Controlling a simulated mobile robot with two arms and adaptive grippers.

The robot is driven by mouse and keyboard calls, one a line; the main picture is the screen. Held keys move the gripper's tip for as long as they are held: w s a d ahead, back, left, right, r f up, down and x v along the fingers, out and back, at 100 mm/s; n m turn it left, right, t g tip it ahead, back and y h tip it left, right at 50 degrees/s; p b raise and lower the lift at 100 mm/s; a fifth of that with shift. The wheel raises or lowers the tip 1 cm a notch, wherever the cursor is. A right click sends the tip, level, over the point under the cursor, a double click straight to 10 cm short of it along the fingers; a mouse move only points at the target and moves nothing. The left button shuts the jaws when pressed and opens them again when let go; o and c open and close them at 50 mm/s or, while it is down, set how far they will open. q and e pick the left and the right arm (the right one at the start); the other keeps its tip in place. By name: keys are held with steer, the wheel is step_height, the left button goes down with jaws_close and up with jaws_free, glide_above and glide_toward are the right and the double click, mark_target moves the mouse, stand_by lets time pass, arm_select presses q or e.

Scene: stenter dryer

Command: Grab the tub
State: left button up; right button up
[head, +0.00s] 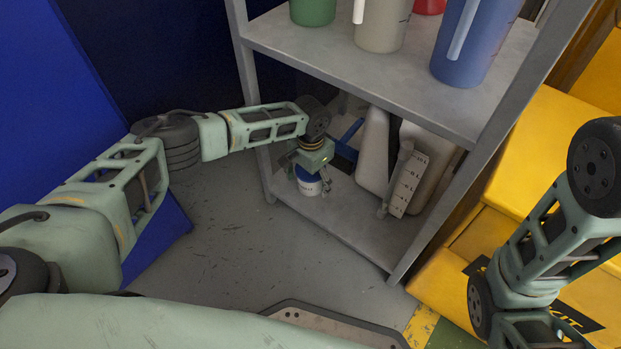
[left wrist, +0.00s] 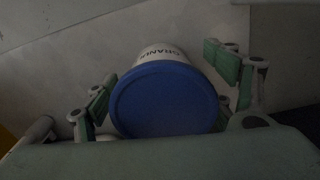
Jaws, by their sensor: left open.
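The tub (head: 309,184) is white with a blue lid and stands on the lower shelf, near its left end. In the left wrist view the tub (left wrist: 165,98) shows its blue lid and part of a printed label. My left gripper (head: 322,180) is right at the tub, partly covering it in the head view. In the left wrist view the left gripper (left wrist: 165,90) is open, with one finger on each side of the tub. Small gaps seem to show between the fingers and the tub. My right arm is at the right of the head view; its gripper is out of the picture.
The grey shelf rack (head: 370,70) has an upper board above my left gripper, holding a green container (head: 312,10), a grey jug (head: 381,25) and a blue jug (head: 474,42). Pale canisters (head: 374,152) stand right of the tub. A blue panel (head: 55,85) is at left.

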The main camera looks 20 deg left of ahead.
arm_select(q)
steer(key=shift+c, duration=0.3)
steer(key=c, duration=1.5)
steer(key=shift+o, duration=0.2)
